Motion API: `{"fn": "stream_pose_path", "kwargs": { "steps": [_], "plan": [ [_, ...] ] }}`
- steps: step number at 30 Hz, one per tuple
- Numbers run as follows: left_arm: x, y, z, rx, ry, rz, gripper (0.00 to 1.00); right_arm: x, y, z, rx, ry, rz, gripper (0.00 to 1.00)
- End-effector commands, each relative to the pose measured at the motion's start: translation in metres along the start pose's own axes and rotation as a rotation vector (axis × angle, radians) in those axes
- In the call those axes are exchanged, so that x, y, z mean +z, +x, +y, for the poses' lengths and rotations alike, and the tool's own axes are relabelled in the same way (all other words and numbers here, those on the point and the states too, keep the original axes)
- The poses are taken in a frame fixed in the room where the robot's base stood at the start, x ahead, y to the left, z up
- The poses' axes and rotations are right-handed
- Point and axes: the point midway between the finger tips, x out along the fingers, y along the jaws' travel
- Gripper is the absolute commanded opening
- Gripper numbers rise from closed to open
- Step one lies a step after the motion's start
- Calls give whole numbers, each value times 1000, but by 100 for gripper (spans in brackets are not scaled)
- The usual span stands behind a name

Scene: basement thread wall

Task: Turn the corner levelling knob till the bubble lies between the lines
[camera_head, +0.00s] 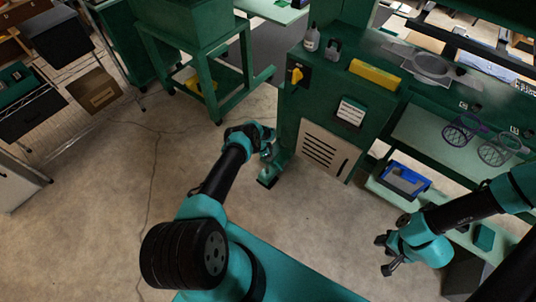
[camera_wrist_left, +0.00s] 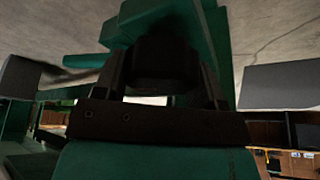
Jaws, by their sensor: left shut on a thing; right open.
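My left gripper (camera_head: 266,146) is at the lower left corner of the green machine (camera_head: 297,114), just above its foot (camera_head: 268,180). In the left wrist view my left gripper (camera_wrist_left: 163,82) is shut on a dark, blocky thing (camera_wrist_left: 162,58), which looks like the corner levelling knob. In the head view the arm and gripper hide the knob. A yellow bar (camera_head: 375,74), perhaps the level, lies on the machine's top ledge. Its bubble and lines are too small to make out. My right gripper (camera_head: 388,256) is open and empty over the floor at the lower right.
A yellow switch (camera_head: 296,74), a white label (camera_head: 351,111) and a vented panel (camera_head: 323,152) are on the machine's front. A blue bin (camera_head: 405,180) stands on a low shelf at right. A green stand (camera_head: 201,62) is behind left. The floor (camera_head: 110,215) at left is clear.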

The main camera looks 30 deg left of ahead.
Motion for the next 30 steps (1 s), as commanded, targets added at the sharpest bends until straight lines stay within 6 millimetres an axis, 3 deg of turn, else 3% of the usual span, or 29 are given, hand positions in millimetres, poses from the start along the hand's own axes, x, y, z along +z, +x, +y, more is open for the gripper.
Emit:
{"fn": "stream_pose_path", "kwargs": {
  "steps": [12, 26, 27, 30],
  "plan": [
    [1, 0, -1, -112, -270, -1, 41, 0, 0, 0, 0, 0, 0, 43],
    [0, 0, -2, -132, -316, 2, 41, 0, 0, 0, 0, 0, 0, 43],
    [0, 0, -2, -132, -316, 2, 68, 0, 0, 0, 0, 0, 0, 43],
    [0, 0, -2, -131, -315, 2, 78, 0, 0, 0, 0, 0, 0, 43]
  ]
}}
